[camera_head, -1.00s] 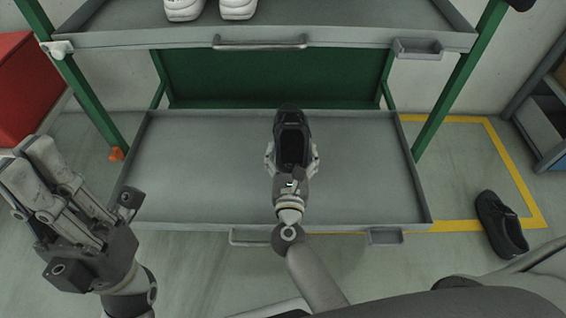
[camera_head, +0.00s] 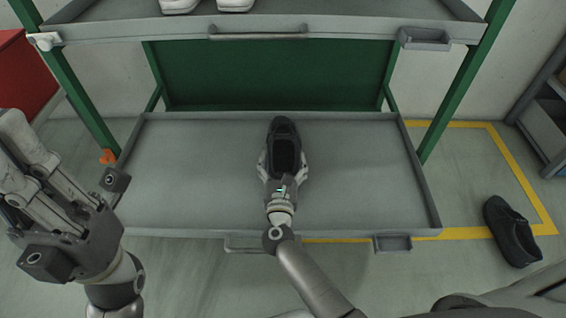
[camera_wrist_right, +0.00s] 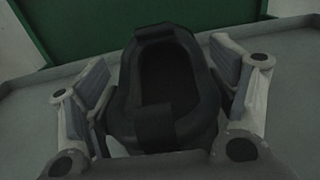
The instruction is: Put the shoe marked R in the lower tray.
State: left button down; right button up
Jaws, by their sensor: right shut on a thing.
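A black shoe (camera_head: 284,132) is held by my right gripper (camera_head: 284,165) over the middle of the lower tray (camera_head: 355,180). Its toe points to the back of the tray. I cannot tell whether its sole touches the tray. In the right wrist view the fingers press on both sides of the shoe (camera_wrist_right: 168,75). No R mark is legible. A second black shoe (camera_head: 512,231) lies on the floor to the right of the tray. My left gripper (camera_head: 20,165) is at the left, fingers extended and empty, beside the rack.
The upper tray (camera_head: 330,33) holds a pair of white shoes (camera_head: 205,5), cut off at the top edge. Green posts (camera_head: 455,90) stand at both sides. A red box (camera_head: 22,75) is at the far left. The lower tray is otherwise empty.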

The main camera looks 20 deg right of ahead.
jog(key=shift+f, duration=0.15)
jog(key=o, duration=1.7)
